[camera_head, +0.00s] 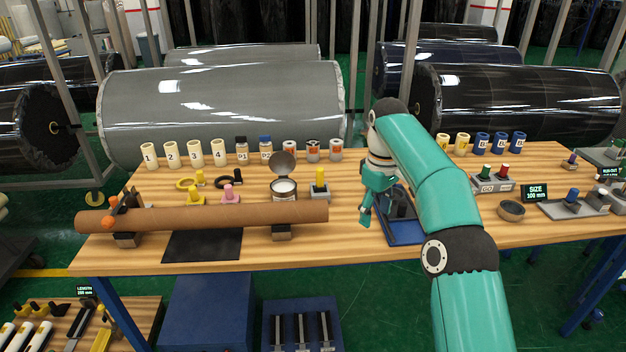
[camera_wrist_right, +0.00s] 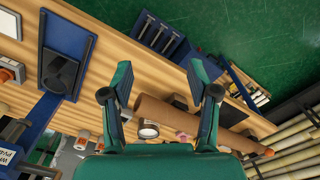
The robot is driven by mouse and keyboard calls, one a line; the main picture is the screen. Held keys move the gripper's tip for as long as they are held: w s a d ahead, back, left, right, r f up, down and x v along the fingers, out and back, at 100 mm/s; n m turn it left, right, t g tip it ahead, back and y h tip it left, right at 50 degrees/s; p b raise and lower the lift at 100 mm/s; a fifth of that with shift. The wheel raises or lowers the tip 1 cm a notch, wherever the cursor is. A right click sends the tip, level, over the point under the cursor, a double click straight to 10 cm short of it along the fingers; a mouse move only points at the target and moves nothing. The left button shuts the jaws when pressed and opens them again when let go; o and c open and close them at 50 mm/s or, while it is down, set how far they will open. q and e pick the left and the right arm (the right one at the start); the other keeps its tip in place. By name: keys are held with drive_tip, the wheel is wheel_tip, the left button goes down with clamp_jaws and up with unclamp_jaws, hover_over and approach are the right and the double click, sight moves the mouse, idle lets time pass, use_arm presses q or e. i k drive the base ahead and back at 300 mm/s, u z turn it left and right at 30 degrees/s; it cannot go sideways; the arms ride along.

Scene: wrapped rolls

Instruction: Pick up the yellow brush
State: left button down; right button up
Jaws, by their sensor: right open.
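A yellow upright handle (camera_head: 320,178), which looks like the yellow brush, stands on the wooden table just right of an open round tin (camera_head: 284,188). It is behind the right end of a long brown tube (camera_head: 200,216). My right gripper (camera_head: 366,212) is open and empty, pointing down to the right of the handle and apart from it. In the wrist view my open right gripper (camera_wrist_right: 160,92) has the brown tube (camera_wrist_right: 195,124) and tin (camera_wrist_right: 148,129) beyond its fingers. I cannot make out the yellow handle there. My left gripper is not in view.
A blue tray with a dark device (camera_head: 405,232) is beside my right gripper. Pink (camera_head: 232,192) and yellow-handled pieces stand left of the tin. Numbered cylinders (camera_head: 170,155) line the back edge. A black mat (camera_head: 203,246) lies at the front. Bare wood shows between handle and gripper.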

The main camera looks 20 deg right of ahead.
sight(320, 186)
drive_tip(key=i, duration=1.45)
drive_tip(key=z, duration=0.05)
